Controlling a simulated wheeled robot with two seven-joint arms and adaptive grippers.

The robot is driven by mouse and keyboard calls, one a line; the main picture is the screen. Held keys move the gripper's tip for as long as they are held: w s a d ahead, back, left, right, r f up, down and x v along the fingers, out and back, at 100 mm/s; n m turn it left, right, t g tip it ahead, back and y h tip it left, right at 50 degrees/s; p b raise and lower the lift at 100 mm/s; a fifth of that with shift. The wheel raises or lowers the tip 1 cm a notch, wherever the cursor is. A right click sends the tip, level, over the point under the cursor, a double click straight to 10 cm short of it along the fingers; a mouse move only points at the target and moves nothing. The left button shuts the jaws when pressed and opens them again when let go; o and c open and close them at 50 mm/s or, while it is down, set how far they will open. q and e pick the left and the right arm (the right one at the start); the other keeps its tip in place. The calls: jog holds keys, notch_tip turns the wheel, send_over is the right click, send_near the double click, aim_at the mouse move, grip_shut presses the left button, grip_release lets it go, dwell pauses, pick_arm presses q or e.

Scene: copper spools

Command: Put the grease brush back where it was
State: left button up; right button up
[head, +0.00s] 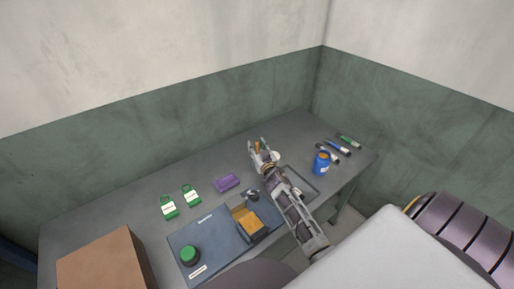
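My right gripper (258,148) is over the back middle of the grey table, its arm coming in from the lower right. A small orange-brown piece, which looks like the handle of the grease brush (257,147), shows between its fingers. The fingers look closed on it; the rest of the brush is hidden or too small to make out. A blue tin (321,165) with an orange-brown top stands to the right of the gripper. A shallow grey tray (304,184) lies in front of the tin, partly hidden by my arm. My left gripper is out of view.
Several marker-like tubes (346,142) lie at the right end. A purple block (227,182) and two green tags (169,208) lie left of the gripper. A dark blue panel (212,228) carries a green knob (189,255) and yellow-orange bin (250,222). A brown box (100,262) stands front left.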

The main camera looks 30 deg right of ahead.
jog(key=shift+r, duration=0.15)
jog(key=v, duration=1.2)
dwell(0.7)
